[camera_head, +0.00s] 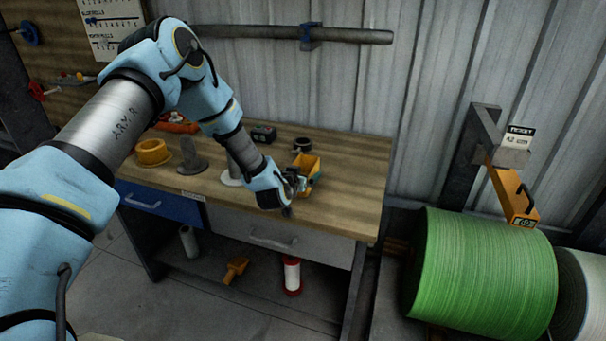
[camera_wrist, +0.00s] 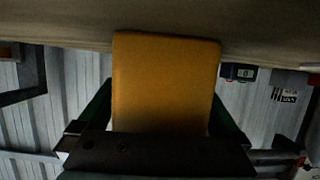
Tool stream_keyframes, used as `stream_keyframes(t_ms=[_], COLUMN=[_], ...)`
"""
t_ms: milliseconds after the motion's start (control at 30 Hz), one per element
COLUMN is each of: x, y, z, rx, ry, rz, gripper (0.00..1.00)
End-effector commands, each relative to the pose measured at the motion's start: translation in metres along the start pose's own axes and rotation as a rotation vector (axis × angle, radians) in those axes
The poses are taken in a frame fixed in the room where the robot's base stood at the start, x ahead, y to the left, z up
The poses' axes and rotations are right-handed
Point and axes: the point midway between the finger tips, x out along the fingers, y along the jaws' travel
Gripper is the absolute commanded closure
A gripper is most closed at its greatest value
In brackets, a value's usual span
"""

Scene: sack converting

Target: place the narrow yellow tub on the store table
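The narrow yellow tub (camera_head: 309,168) is at the right part of the wooden table (camera_head: 345,202), at my gripper (camera_head: 299,184). In the wrist view the tub (camera_wrist: 166,80) fills the middle as a plain yellow face. My gripper's dark green fingers (camera_wrist: 166,108) meet it on both sides, so it looks shut on the tub; the fingertips are hidden. I cannot tell whether the tub's base touches the tabletop. No label shows whether this wooden table is the store table.
A round yellow piece (camera_head: 152,152), a grey piece (camera_head: 191,158), a dark device (camera_head: 264,134) and a dark roll (camera_head: 302,145) stand on the table. A large green roll (camera_head: 482,270) stands right. The table's front right is clear.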

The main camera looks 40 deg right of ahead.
Motion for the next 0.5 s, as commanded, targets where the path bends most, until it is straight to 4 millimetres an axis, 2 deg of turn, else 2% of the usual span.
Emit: stream_keyframes(t_ms=[300, 500], x=[-0.003, -0.032], y=[0.0, 0.0], z=[-0.002, 0.001], rx=[0.0, 0.001], ry=[-0.001, -0.001], rz=[0.0, 0.001], gripper=[0.0, 0.0])
